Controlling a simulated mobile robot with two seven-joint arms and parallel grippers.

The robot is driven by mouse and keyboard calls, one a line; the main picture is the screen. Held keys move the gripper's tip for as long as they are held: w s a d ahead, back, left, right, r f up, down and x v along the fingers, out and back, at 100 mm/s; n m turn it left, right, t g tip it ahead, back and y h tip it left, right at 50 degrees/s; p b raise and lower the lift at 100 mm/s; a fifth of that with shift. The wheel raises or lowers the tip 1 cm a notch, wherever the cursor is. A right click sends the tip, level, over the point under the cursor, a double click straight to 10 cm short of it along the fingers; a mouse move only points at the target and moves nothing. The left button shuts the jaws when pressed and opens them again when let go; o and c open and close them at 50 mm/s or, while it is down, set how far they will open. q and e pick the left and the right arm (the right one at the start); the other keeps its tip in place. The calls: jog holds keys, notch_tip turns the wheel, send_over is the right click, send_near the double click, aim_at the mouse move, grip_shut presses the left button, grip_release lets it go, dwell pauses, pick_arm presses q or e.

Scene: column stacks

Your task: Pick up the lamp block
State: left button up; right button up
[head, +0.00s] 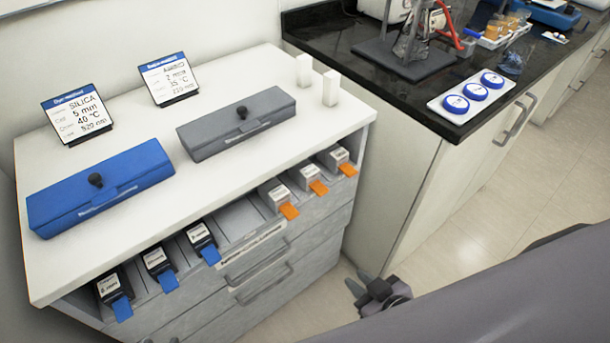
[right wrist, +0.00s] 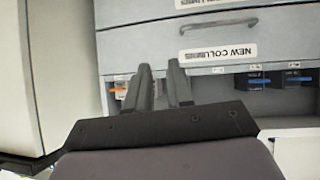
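I cannot tell for sure which thing is the lamp block. Two small white upright blocks stand at the back right of the white cabinet top in the head view, the left one (head: 304,70) and the right one (head: 331,88). My right gripper (head: 356,288) is low beside the cabinet's right front, well apart from both blocks. In the right wrist view its two fingers (right wrist: 158,72) are apart with nothing seen between them, and they point at the cabinet front. My left gripper is not in view.
A blue case (head: 110,195), a grey case (head: 215,138) and two label cards (head: 75,118) (head: 168,80) sit on the cabinet top. Blue-tabbed boxes (head: 158,262) and orange-tabbed boxes (head: 310,178) fill front slots. A black counter (head: 330,35) holds a tray with blue discs (head: 480,84).

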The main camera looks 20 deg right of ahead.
aim_at(327, 192)
jog(key=shift+w+d+r+n+t+b, duration=0.25)
jog(key=shift+w+n+t+b, duration=0.95)
jog(key=shift+w+n+b, duration=2)
jog(key=shift+w+d+r+n+t+b, duration=0.25)
jog(key=shift+w+n+t+b, duration=1.45)
jog(key=shift+w, duration=3.05)
jog(key=shift+w+d+r+n+t+b, duration=0.1)
jog(key=shift+w+r+n+t+b, duration=0.4)
jog(key=shift+w+n+b, duration=2.2)
jog(key=shift+w+f+n+p, duration=0.15)
jog(key=shift+w+p, duration=0.25)
jog(key=shift+w, duration=0.25)
jog(key=shift+w+f+n+p, duration=0.15)
jog(key=shift+w+p, duration=0.25)
jog(key=shift+w, duration=0.2)
jog(key=shift+r, duration=0.15)
grip_shut()
